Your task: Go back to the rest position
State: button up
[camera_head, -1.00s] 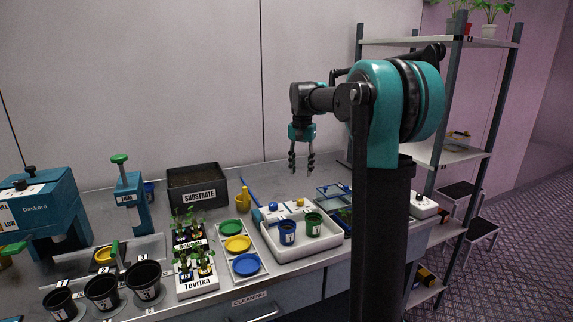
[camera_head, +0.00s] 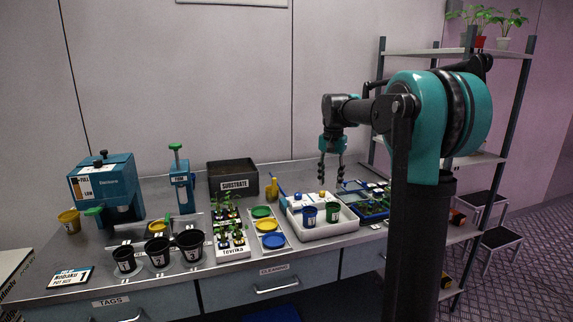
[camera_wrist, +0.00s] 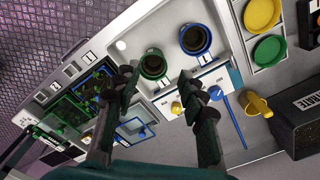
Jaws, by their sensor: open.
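My gripper (camera_head: 332,169) hangs pointing down above the right part of the bench, its two dark fingers apart and nothing between them. In the wrist view my gripper (camera_wrist: 162,90) also shows spread fingers, with the white tray below. The blue cup (camera_head: 309,217) and the green cup (camera_head: 332,212) stand upright in the white tray (camera_head: 346,228). From the wrist view, the green cup (camera_wrist: 153,66) and the blue cup (camera_wrist: 195,40) look dark inside. The gripper is clear of both cups.
The bench holds black pots (camera_head: 157,252), a substrate box (camera_head: 233,179), coloured dishes (camera_head: 269,225), seedling trays (camera_head: 370,206) and a blue dispenser (camera_head: 106,189). A shelf rack (camera_head: 452,158) stands at the right. Air above the bench around my gripper is free.

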jog(key=s+d+f+n+t, duration=0.2)
jog(key=s+f, duration=1)
jog(key=s, duration=0.3)
jog(key=s+d+f+n+t, duration=0.2)
jog(key=s+f+n, duration=0.1)
jog(key=s+f, duration=0.9)
jog(key=s, duration=0.2)
jog(key=shift+s+f, duration=0.25)
jog(key=shift+s, duration=0.1)
jog(key=shift+o, duration=0.4)
